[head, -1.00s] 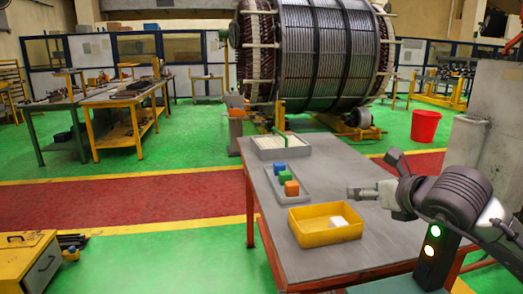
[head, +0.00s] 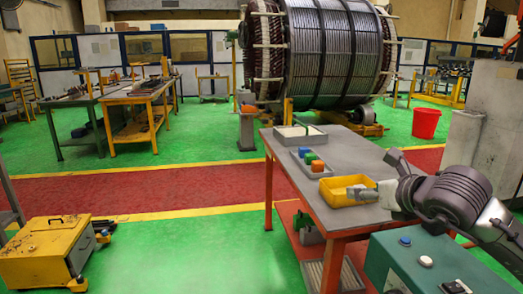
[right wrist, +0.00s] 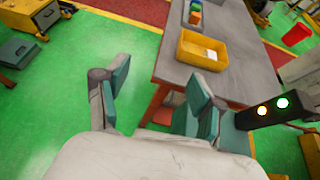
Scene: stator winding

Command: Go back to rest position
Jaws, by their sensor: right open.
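My right gripper (head: 362,192) reaches in from the right in the head view, in front of the yellow bin as seen from there. Its fingers are spread and empty. In the right wrist view, the open fingers of my right gripper (right wrist: 158,80) have only green floor and the table's near edge between them. My left gripper is in neither view. No object of the task shows in contact with the right gripper.
A grey table (head: 355,150) carries a yellow bin (head: 329,186), a blue block (head: 303,152), a green block (head: 310,158) and an orange block (head: 317,167). A green control box (head: 440,262) stands at the lower right, a yellow cabinet (head: 38,262) at the lower left.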

